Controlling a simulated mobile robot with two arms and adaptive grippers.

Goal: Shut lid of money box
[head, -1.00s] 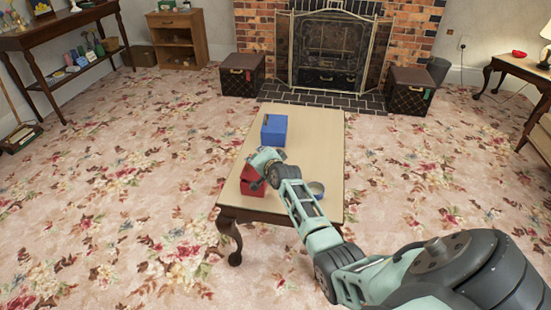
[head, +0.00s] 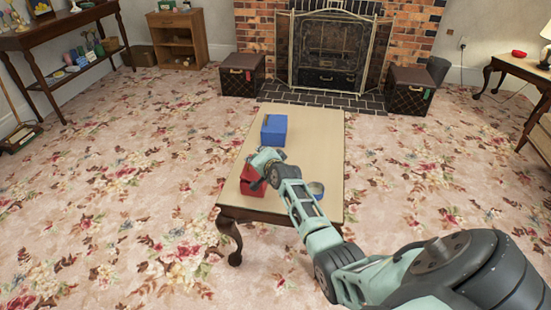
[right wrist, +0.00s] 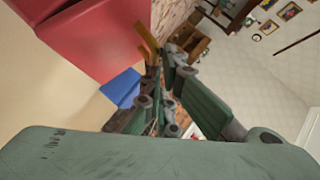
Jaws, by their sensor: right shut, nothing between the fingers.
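A red box (head: 251,188), which looks like the money box, stands near the front left of the low table (head: 315,150). My right gripper (head: 258,174) is over it and partly hides it, so the lid's position is unclear. In the right wrist view the red box (right wrist: 85,35) fills the upper left, its faces meeting at an edge. An orange piece (right wrist: 147,42) shows beside it, close to the fingers. My right gripper (right wrist: 165,75) is shut with nothing in it; whether it touches the box is unclear. My left gripper is out of view.
A blue box (head: 274,130) stands farther back on the table. A round blue-grey item (head: 316,189) is by my right forearm. The table's right half beyond the arm is bare. Patterned trunks (head: 242,75) flank the fireplace.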

